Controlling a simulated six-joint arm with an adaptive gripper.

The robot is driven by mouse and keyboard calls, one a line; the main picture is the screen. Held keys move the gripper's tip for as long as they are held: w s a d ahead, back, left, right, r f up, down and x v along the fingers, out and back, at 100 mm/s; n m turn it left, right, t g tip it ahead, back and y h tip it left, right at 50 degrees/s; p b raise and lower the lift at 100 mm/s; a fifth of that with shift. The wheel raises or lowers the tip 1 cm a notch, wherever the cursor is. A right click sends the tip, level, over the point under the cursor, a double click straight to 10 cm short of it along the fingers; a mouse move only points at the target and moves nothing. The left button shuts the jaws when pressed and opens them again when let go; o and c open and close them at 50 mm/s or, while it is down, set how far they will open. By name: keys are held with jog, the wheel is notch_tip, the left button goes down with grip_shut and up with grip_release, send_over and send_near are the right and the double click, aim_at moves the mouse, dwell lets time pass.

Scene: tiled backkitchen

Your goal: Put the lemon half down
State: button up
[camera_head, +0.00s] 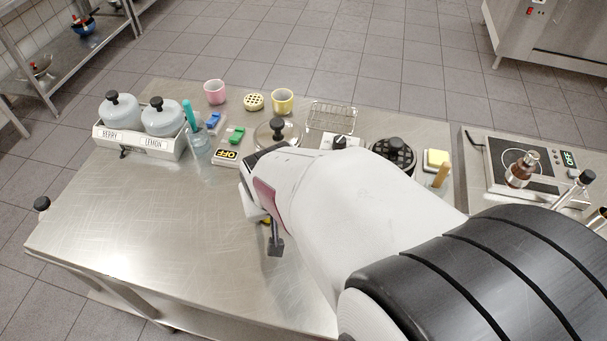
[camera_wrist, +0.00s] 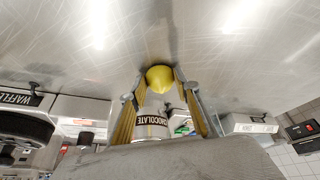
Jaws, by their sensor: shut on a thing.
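The lemon half (camera_wrist: 160,77) is yellow and sits between my gripper's fingertips (camera_wrist: 161,88) in the wrist view. My gripper is shut on it. In the head view my gripper (camera_head: 270,232) is low over the bare middle of the steel table (camera_head: 150,235), and only a sliver of yellow shows beside a finger. The table's surface is close to the lemon half in the wrist view, but I cannot tell whether they touch.
A pink cup (camera_head: 215,92), a yellow cup (camera_head: 283,101) and a wire basket (camera_head: 332,117) stand along the back. A CHOCOLATE container (camera_wrist: 152,126) shows behind my fingers. The table's front left is clear.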

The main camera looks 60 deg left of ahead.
jog(key=shift+f, duration=0.15)
jog(key=o, duration=1.1)
jog(key=v, duration=1.2)
jog(key=shift+d, duration=0.1)
dwell(0.4)
